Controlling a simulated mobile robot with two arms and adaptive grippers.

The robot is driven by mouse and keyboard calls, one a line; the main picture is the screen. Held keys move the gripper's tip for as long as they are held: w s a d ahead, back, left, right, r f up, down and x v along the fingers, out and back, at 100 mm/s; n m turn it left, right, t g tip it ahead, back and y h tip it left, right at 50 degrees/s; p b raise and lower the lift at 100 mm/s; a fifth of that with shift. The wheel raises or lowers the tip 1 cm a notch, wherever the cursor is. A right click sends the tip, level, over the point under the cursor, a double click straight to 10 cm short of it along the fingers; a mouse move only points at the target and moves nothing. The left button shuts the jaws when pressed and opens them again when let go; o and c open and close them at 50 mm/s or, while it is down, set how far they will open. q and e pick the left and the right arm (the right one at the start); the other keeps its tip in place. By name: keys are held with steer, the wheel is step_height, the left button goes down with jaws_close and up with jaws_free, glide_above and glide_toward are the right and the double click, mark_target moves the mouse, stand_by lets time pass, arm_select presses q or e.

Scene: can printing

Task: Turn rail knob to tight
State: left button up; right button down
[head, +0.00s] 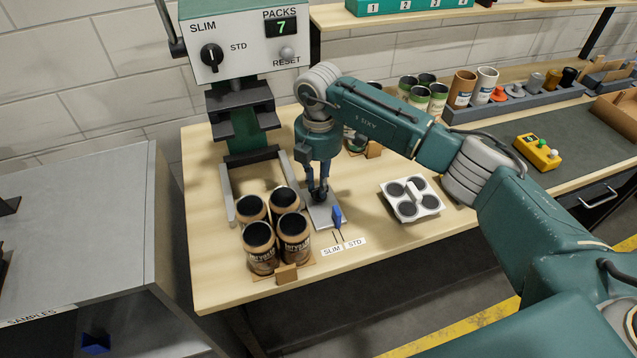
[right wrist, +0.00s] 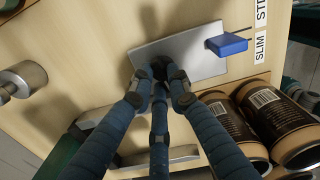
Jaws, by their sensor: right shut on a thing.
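The black rail knob (head: 317,199) stands on a grey metal plate (head: 325,219) on the wooden table. My right gripper (head: 318,192) comes down on it from above, with its fingers closed around it. In the right wrist view the dark knob (right wrist: 159,69) shows between the fingertips, partly hidden by them. A blue tab (head: 337,216) stands at the plate's edge, near two marks by the SLIM and STD labels (head: 344,246). Which mark it lines up with I cannot tell. No tight or loose marking on the knob is readable. My left gripper is out of view.
Several brown cans (head: 260,241) stand in a group left of the plate. Metal guide rails (head: 229,193) run beside them, below the machine (head: 238,45). A white holder (head: 428,201) with round dark openings lies to the right. Bare table lies between plate and holder.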

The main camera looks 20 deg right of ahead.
steer(key=shift+w+r+m, duration=0.1)
steer(key=shift+m, duration=0.8)
steer(key=c, duration=1.7)
jaws_free()
steer(key=shift+o, duration=0.2)
step_height(320, 180, up, 12)
